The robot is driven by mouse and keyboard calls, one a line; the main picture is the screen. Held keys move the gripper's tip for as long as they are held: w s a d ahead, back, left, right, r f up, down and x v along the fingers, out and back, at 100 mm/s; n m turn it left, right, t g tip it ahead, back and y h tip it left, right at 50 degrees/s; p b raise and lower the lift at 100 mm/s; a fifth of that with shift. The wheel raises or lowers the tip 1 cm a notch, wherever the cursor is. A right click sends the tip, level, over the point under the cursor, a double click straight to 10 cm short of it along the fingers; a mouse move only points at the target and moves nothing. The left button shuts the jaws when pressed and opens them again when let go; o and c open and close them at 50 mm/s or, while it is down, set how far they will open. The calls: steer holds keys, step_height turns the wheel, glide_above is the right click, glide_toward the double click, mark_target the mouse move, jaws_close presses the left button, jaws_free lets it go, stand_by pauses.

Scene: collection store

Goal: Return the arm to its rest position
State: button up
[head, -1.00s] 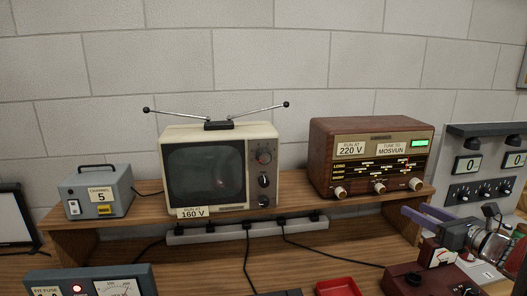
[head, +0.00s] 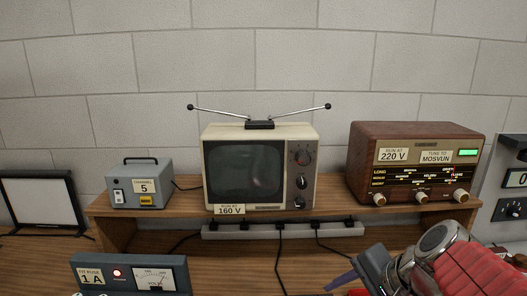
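My gripper (head: 345,281) is at the lower right, low in front of the shelf. A bluish-purple finger shows, pointing left and down, on a dark grey body. I cannot make out a gap between the fingers, and no held object shows. My arm's silver wrist joint and red-covered link run from it to the right edge. The gripper appears below and in front of the wooden radio (head: 413,174), apart from the shelf items.
A cream television (head: 258,170), a grey channel box (head: 139,187) and the radio stand on a wooden shelf (head: 110,205). A power strip (head: 280,229) lies beneath. A meter box (head: 130,273) is at the front left, a framed panel (head: 46,201) at far left.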

steer(key=s+f+n+h, duration=0.1)
steer(key=s+n+h, duration=0.3)
steer(key=s+n, duration=0.4)
steer(key=n, duration=0.3)
steer(key=shift+s+a, duration=0.25)
steer(key=shift+s, duration=0.05)
